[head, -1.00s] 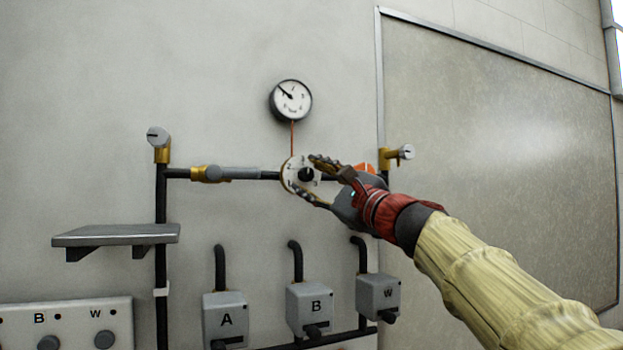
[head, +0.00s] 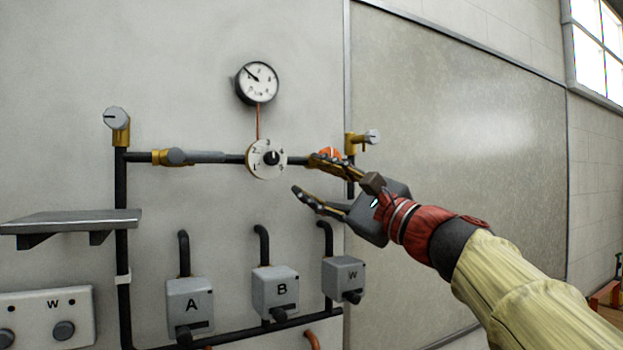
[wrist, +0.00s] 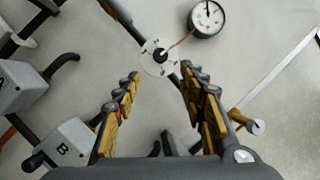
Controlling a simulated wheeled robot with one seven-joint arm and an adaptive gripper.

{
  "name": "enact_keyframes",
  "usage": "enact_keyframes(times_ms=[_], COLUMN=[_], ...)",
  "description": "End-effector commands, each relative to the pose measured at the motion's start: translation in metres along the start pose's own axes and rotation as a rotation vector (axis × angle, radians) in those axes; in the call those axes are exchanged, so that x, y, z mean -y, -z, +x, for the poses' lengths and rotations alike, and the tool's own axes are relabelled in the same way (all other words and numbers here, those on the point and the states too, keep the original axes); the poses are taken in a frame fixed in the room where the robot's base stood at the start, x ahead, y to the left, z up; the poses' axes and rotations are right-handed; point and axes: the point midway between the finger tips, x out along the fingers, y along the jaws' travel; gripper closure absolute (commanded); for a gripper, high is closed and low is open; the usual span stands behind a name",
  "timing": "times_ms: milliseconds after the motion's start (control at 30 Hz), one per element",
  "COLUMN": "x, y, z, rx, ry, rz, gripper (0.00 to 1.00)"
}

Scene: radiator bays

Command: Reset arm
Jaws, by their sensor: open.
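My gripper (head: 312,177) is open and empty, in front of the wall to the right of the white numbered dial (head: 267,158). The dial has a black centre knob and sits on the dark horizontal pipe. In the wrist view the open fingers of my gripper (wrist: 163,92) stand wide apart, with the dial (wrist: 160,58) showing beyond and between their tips, apart from them. My gripper hides part of the pipe and an orange part (head: 329,153) to the right of the dial.
A round gauge (head: 257,83) hangs above the dial. A shelf (head: 70,219) juts out at left. A brass valve (head: 357,140) is at the pipe's right end. A large framed panel (head: 480,130) fills the right.

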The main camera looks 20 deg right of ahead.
Motion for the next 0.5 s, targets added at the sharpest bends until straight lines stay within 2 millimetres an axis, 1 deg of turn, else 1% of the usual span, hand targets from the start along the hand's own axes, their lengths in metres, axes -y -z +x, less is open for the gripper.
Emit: enact_keyframes(times_ms=[267,367,433,467,500], x=[0.0,0.0,-0.009,-0.018,-0.032], y=[0.0,-0.001,0.005,0.012,0.024], z=[0.0,0.0,0.0,-0.001,-0.003], rx=[0.0,0.001,-0.015,-0.03,-0.051], ry=[0.0,-0.001,-0.033,-0.059,-0.098], rz=[-0.001,-0.03,-0.105,-0.139,-0.183], gripper=[0.59,0.59,0.59,0.59,0.59])
